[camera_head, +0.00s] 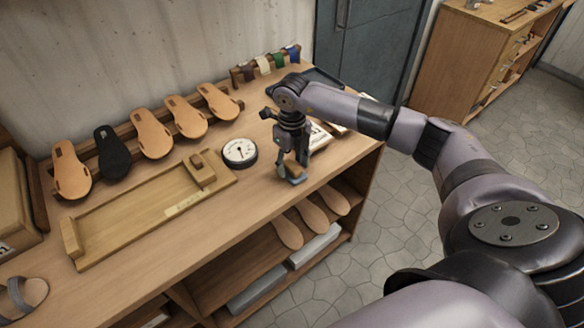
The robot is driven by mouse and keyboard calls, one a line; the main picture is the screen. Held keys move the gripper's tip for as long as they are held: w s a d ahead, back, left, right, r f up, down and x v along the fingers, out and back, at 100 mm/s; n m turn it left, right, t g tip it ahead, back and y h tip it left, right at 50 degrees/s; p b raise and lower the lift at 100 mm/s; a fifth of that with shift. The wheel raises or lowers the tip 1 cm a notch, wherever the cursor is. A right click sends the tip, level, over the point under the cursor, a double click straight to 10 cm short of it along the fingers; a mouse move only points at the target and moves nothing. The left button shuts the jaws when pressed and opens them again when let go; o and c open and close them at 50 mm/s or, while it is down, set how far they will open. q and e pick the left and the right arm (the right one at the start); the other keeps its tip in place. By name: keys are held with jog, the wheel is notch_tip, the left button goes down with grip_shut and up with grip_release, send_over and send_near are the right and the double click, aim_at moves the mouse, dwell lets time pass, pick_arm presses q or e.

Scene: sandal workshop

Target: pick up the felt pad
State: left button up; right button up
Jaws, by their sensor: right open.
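My right gripper (291,174) reaches in from the right and points down over the workbench (262,190), near its front edge. Its jaws are open. A small blue-grey and tan shape shows at the fingertips. I cannot tell whether it is the finger pads or a piece under them. I cannot pick out the felt pad for certain, and the gripper covers part of the bench there. My left gripper is not in view.
A round dial gauge (239,152) lies left of the gripper, beside a wooden measuring tray (150,205). Several soles stand along the wall, including a black sole (113,153). Coloured strap rolls (263,65) stand behind. White items (320,137) lie behind the gripper. A sandal (22,298) is front left.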

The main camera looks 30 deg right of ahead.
jog(key=shift+c, duration=0.5)
grip_shut()
jog(key=shift+r, duration=0.65)
notch_tip(320, 180, up, 13)
jog(key=b, duration=0.4)
notch_tip(320, 180, up, 5)
send_over(291, 165)
jog(key=shift+s+d+r+p, duration=0.1)
jog(key=shift+s+r+p, duration=0.05)
jog(key=shift+r+p, duration=0.25)
